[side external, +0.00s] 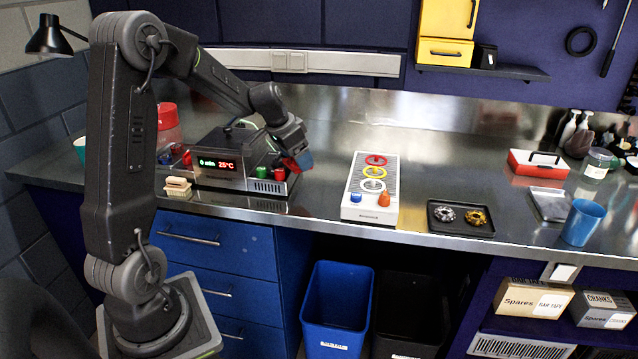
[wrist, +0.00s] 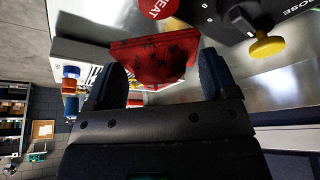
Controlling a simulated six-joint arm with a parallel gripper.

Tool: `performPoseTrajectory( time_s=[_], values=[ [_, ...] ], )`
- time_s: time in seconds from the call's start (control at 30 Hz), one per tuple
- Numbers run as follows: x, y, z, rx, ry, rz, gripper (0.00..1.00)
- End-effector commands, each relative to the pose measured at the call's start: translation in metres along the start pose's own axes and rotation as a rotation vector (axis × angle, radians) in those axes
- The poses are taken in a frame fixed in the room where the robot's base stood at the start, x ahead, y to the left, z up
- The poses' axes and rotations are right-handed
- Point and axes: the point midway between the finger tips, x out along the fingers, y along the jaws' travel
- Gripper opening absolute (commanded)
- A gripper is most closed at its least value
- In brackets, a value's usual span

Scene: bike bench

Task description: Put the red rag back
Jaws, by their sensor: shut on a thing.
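The red rag (wrist: 155,58) is between the two fingers of my gripper (wrist: 162,78) in the wrist view. It has dark stains, and the fingers are shut on it. In the side external view the rag (side external: 304,161) shows as a small red patch at the tip of my gripper (side external: 297,157). It is held above the bench, at the right side of the machine with the lit display (side external: 217,164). Part of the rag is hidden by the gripper in the side external view.
Right of the gripper stands a pale board (side external: 357,181) with coloured rings and blue and orange pieces. Farther right are a dark tray (side external: 459,231), a red box (side external: 538,165) and a blue cup (side external: 580,222). A blue bin (side external: 337,305) stands below. Bench behind the board is clear.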

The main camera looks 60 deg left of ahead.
Motion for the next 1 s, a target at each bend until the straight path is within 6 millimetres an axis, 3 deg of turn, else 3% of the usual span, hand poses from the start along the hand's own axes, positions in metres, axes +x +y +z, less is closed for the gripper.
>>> performPoseTrajectory(
  time_s=[0.13,0.33,0.67,1.0],
  values=[
    [0.028,0.021,-0.016,0.004,-0.002,0.003,0.56],
    [0.047,0.034,-0.027,0.002,0.000,0.000,0.56],
    [0.081,0.035,-0.014,-0.001,-0.002,0.001,0.56],
    [0.086,0.035,-0.013,0.000,0.000,-0.001,0.56]
  ],
)
